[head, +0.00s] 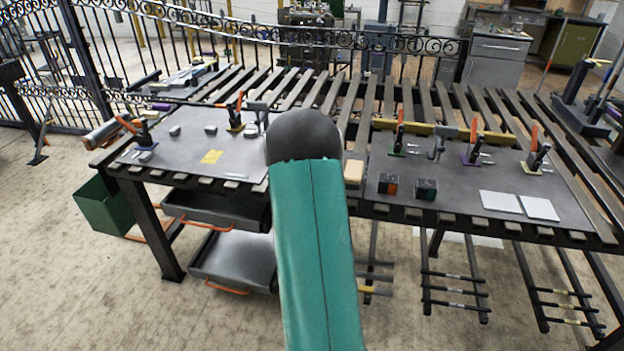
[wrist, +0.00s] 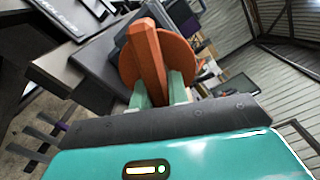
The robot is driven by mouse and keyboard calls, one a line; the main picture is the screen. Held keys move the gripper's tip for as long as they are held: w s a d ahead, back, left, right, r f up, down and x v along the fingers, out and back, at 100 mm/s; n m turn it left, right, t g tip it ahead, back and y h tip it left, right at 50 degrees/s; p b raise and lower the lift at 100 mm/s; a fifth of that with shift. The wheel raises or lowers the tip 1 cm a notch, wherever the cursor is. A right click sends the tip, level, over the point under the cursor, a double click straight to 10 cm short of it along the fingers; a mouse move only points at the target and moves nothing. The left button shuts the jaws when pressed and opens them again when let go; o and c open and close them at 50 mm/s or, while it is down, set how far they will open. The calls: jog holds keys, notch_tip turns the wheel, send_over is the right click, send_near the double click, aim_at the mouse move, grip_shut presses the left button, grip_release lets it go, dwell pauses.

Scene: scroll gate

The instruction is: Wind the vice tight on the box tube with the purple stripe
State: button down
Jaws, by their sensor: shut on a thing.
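In the wrist view my gripper (wrist: 157,90) is shut on an orange bar (wrist: 148,55), with one pale green finger on each side of it. A round orange disc (wrist: 186,58) sits right behind the bar; the two look like a crank handle. A dark grey block (wrist: 122,58) stands behind them, perhaps part of the vice; I cannot tell for certain. In the head view my green arm hides my gripper and whatever it holds.
In the head view a slatted bench carries a left plate (head: 190,150) and a right plate (head: 460,185) with orange-handled clamps. Trays (head: 235,262) and a green bin (head: 103,205) sit below left. Racked bars (head: 455,290) hang below right. Floor in front is clear.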

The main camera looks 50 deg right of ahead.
jog(key=m, duration=0.6)
jog(key=shift+w+a+f, duration=0.15)
jog(key=shift+f, duration=0.15)
jog(key=shift+m, duration=0.4)
jog(key=c, duration=1.4)
grip_release()
jog(key=shift+o, duration=0.2)
jog(key=v, duration=1.3)
jog(key=shift+a, duration=0.35)
